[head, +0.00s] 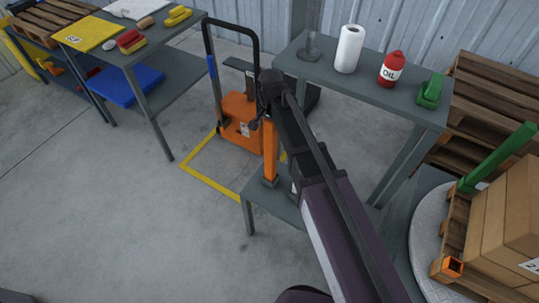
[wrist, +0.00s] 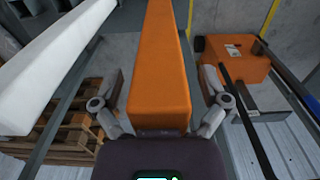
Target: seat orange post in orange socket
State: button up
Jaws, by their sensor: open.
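The orange post (head: 269,152) stands upright on a low grey surface under the workbench, its top partly hidden by my arm in the head view. In the wrist view the orange post (wrist: 160,70) runs up the middle. My gripper (wrist: 161,80) is open, with one finger on each side of the post; I cannot tell whether either finger touches it. My arm hides most of the gripper in the head view. The orange socket (head: 452,266), a square frame with a dark opening, sits at the near corner of the loaded pallet at the right.
A paper roll (head: 348,49), a red oil bottle (head: 390,67) and a green object (head: 430,90) stand on the workbench (head: 322,71). An orange pallet truck (head: 238,113) is behind the post. Cardboard boxes (head: 505,215) and a green post (head: 497,157) are at the pallet. The left foreground floor is clear.

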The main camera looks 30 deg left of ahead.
grip_shut()
jog(key=shift+r, duration=0.15)
dwell(0.4)
notch_tip(320, 180, up, 10)
jog(key=p, duration=1)
dwell(0.5)
